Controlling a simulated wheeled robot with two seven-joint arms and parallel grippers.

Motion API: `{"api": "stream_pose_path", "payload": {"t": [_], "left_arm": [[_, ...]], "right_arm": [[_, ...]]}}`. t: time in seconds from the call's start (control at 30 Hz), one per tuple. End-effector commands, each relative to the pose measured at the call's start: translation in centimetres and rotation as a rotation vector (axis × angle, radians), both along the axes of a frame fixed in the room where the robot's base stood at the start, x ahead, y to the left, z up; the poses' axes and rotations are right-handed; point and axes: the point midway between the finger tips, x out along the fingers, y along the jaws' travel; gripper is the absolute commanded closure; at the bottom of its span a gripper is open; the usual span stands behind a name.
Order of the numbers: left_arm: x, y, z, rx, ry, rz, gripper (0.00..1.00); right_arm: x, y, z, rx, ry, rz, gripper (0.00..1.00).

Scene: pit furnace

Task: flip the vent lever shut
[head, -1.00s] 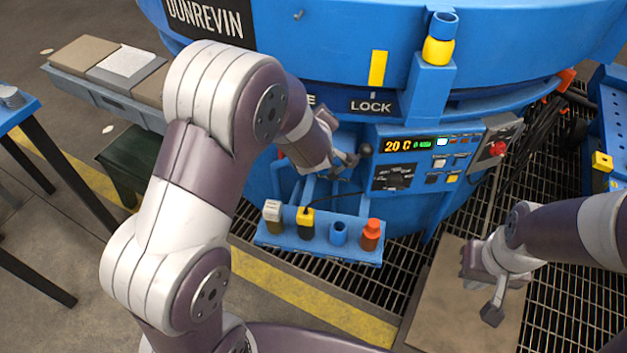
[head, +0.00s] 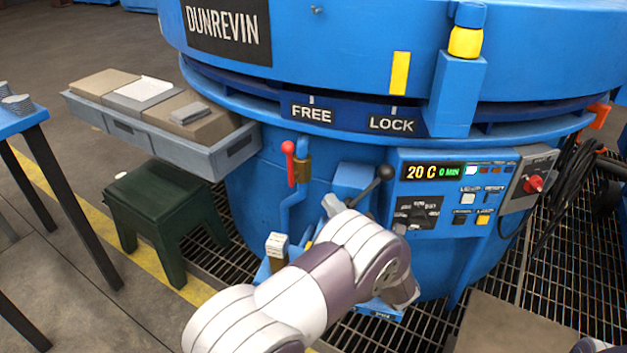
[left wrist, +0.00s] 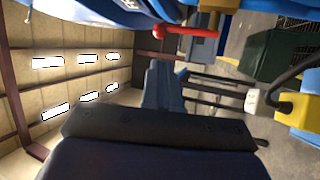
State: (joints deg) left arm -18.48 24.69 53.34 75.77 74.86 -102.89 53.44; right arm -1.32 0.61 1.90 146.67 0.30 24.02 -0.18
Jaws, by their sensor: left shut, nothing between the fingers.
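Two levers stand on the blue furnace front, and no label shows which is the vent lever. A red-handled lever (head: 289,160) points up beside a brass fitting on a blue pipe. It also shows in the left wrist view (left wrist: 188,31), lying across the top. A black-knobbed lever (head: 384,173) slants up to the right from a blue box, left of the control panel. My left gripper shows as a dark shape (left wrist: 155,128) low in the left wrist view, shut and empty, apart from the red handle. My right gripper is out of view.
The control panel (head: 459,194) is right of the black knob. A tool rack, mostly hidden by my arm, holds a white-topped item (head: 277,244). A green stool (head: 165,212) and a grey tray with boxes (head: 237,150) stand left. Open grating surrounds the furnace foot.

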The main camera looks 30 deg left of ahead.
Motion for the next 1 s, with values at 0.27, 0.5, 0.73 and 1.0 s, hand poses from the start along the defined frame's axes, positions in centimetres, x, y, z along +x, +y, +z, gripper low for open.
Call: {"api": "stream_pose_path", "payload": {"t": [0.27, 0.5, 0.73, 1.0], "left_arm": [[2.3, 4.8, 1.4, -0.001, -0.002, 0.004, 1.00], [4.3, 8.9, 2.9, 0.000, -0.001, 0.003, 1.00], [5.5, 11.1, 3.9, 0.000, 0.001, 0.000, 1.00], [5.6, 11.3, 4.1, 0.000, 0.002, -0.002, 1.00]], "right_arm": [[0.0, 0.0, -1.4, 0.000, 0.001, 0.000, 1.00], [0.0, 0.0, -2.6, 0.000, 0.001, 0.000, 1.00], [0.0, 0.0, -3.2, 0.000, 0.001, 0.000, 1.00], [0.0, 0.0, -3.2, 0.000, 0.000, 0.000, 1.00]]}}
